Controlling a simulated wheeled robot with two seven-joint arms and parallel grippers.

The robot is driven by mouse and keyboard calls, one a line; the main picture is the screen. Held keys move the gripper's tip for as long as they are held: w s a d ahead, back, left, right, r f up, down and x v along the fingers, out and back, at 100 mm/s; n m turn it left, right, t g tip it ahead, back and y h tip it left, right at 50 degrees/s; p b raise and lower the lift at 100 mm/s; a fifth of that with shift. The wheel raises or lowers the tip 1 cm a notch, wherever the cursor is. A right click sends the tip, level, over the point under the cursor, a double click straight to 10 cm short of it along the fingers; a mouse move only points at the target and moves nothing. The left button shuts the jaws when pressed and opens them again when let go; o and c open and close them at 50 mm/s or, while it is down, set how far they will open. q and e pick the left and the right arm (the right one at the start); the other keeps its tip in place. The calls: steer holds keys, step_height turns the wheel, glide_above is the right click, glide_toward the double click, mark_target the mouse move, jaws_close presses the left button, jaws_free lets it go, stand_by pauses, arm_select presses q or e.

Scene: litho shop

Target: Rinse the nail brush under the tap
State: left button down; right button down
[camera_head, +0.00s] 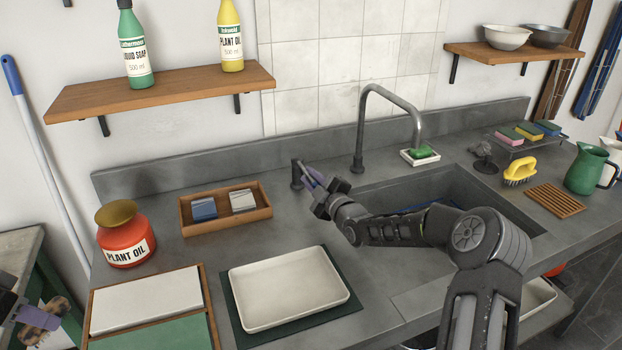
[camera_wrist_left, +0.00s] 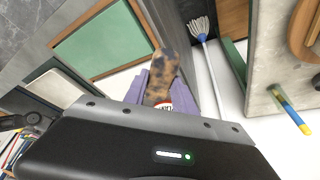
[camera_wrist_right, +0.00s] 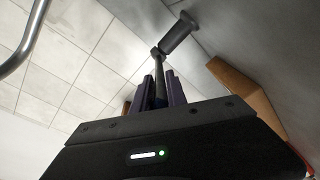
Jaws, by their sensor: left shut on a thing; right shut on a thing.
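The nail brush, brown with dark blotches (camera_head: 38,318), is between the purple fingers of my left gripper (camera_head: 42,322), low at the left edge of the head view. The left wrist view shows the brush (camera_wrist_left: 161,75) closely, held clear of the counter. My right gripper (camera_head: 318,183) is shut on the dark tap lever beside the sink; the lever (camera_wrist_right: 160,75) runs up from its fingers to a grey cylinder in the right wrist view. The tap spout (camera_head: 385,92) arches over the grey sink (camera_head: 440,185). I see no water stream.
A white tray (camera_head: 290,290), a red plant oil jar (camera_head: 127,238) and a wooden box of blocks (camera_head: 225,222) stand left of the sink. A soap dish (camera_head: 420,160), a yellow brush (camera_head: 520,170) and a green jug (camera_head: 587,168) stand behind and right of it.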

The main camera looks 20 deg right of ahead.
mark_target(50, 334)
arm_select(q)
steer(key=shift+f, duration=0.1)
arm_select(e)
steer(key=shift+f, duration=0.1)
